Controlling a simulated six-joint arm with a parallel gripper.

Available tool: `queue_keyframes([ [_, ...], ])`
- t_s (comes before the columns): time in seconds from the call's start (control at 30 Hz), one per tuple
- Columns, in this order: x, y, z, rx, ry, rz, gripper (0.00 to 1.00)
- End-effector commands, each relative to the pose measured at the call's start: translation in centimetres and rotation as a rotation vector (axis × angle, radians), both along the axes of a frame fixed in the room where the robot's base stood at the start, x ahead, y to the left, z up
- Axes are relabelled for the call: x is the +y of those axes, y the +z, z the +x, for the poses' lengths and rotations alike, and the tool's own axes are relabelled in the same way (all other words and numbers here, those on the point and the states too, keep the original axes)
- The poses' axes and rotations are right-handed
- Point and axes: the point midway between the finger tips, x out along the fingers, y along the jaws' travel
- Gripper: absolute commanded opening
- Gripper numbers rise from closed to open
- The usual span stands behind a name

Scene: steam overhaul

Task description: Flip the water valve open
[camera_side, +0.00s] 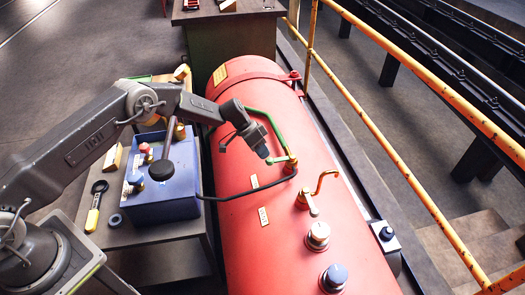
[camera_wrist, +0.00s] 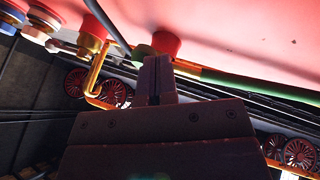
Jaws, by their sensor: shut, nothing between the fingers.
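The red tank (camera_side: 240,205) carries several fittings, and none is clearly labelled as the water valve. A green pipe (camera_side: 272,124) ends at a brass fitting with a red part (camera_side: 289,160). In front of it stands a brass tap (camera_side: 303,199) with a curved spout and a small lever. My gripper (camera_side: 267,158) is shut and empty, just left of the green pipe's end; contact cannot be told. In the wrist view my shut fingers (camera_wrist: 158,78) point toward the tank near a red knob (camera_wrist: 166,43). The green pipe (camera_wrist: 255,85) runs right, and the brass tap (camera_wrist: 96,68) shows left.
A blue box (camera_side: 160,180) with knobs and a black lever stands on a bench left of the tank, a dark hose running from it. A yellow-handled wrench (camera_side: 95,207) lies beside it. Capped ports (camera_side: 318,235) line the tank's front. A yellow railing (camera_side: 410,140) stands right.

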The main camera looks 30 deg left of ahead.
Motion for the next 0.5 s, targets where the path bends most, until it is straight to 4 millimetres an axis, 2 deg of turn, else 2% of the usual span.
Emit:
queue_keyframes([
  [0.27,-0.5,0.0,-0.7,0.004,0.065,0.000,0.00],
  [0.5,-1.5,0.0,-1.9,0.005,0.211,0.001,0.00],
])
